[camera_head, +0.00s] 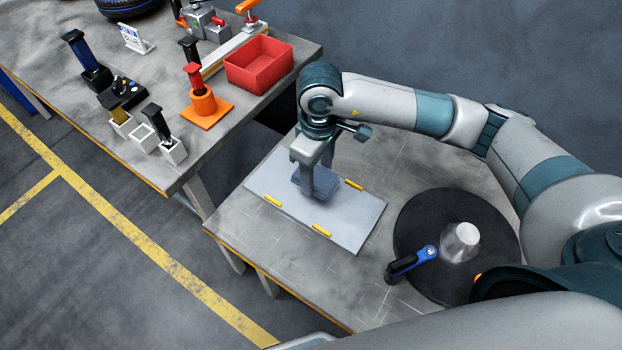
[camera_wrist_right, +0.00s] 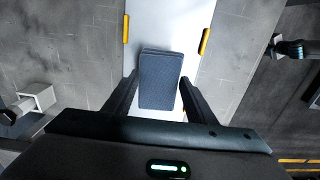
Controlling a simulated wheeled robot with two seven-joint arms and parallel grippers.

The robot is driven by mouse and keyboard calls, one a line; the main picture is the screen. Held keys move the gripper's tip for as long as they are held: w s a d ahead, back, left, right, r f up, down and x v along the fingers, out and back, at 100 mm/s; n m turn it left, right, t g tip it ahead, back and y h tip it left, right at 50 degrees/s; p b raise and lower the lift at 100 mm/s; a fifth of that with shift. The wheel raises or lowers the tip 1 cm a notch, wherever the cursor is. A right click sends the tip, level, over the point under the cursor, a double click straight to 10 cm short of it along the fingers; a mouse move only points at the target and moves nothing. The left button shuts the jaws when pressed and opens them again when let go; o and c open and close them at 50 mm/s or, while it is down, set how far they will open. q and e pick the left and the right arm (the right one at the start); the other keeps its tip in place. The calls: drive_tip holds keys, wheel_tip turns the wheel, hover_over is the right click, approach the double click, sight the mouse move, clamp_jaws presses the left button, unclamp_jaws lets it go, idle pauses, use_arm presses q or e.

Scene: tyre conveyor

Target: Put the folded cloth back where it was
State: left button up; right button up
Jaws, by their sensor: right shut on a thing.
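The folded cloth (camera_head: 318,184) is dark blue-grey and lies at the white board with yellow strips (camera_head: 350,226) on the near table. My right gripper (camera_head: 316,178) points down over the board and is shut on the cloth. In the right wrist view the cloth (camera_wrist_right: 160,80) sits between the two dark fingers, with the white board (camera_wrist_right: 185,30) beneath it. I cannot tell whether the cloth touches the board or is held just above it. My left gripper is not in view.
A black round mat (camera_head: 410,235) holds a grey-white cone (camera_head: 460,242) and a blue-black tool (camera_head: 410,263). On the far table stand a red bin (camera_head: 260,66), an orange holder (camera_head: 204,104) and several white holders (camera_head: 173,151). A gap separates the tables.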

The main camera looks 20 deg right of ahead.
drive_tip(key=shift+a+f, duration=0.5)
drive_tip(key=shift+a, duration=0.25)
drive_tip(key=shift+f, duration=0.1)
wheel_tip(320, 180, down, 2)
drive_tip(key=shift+f+p, duration=0.15)
drive_tip(key=shift+p, duration=0.9)
drive_tip(key=shift+f, duration=0.65)
drive_tip(key=shift+f, duration=0.15)
